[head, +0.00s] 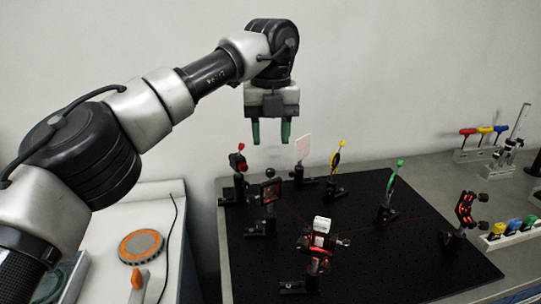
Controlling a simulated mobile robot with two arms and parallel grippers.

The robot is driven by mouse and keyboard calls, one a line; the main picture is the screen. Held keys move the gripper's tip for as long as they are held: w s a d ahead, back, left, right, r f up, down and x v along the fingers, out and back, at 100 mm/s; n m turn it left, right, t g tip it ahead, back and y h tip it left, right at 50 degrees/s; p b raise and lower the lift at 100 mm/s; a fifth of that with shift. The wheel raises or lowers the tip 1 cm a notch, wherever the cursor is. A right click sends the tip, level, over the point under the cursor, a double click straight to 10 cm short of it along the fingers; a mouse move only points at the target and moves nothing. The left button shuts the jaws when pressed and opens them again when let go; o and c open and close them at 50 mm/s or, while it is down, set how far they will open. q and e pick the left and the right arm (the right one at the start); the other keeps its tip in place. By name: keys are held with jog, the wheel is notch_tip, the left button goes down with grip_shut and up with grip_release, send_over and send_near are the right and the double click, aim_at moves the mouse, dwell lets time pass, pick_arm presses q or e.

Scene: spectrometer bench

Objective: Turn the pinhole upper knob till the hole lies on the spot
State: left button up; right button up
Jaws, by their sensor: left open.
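My left gripper (271,138) points down with its two green fingers apart and nothing between them. It shows above the back of the black breadboard, near a small post mount with red knobs (239,163) and a white card (303,147). A dark square-framed mount (270,193) stands in front of these, with a reddish patch on its face. I cannot tell for sure which mount is the pinhole. Its hole and the light spot are too small to make out. My right gripper is not in view.
The breadboard (345,268) also carries a yellow-topped mount (336,158), a green-topped mount (388,191), a white-topped mount (321,236) and a red-lit mount (464,212). Coloured-handled tools (483,132) stand at the right. A round orange-rimmed disc (141,246) lies on the left table.

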pick_arm(q)
jog(key=shift+r, duration=1.75)
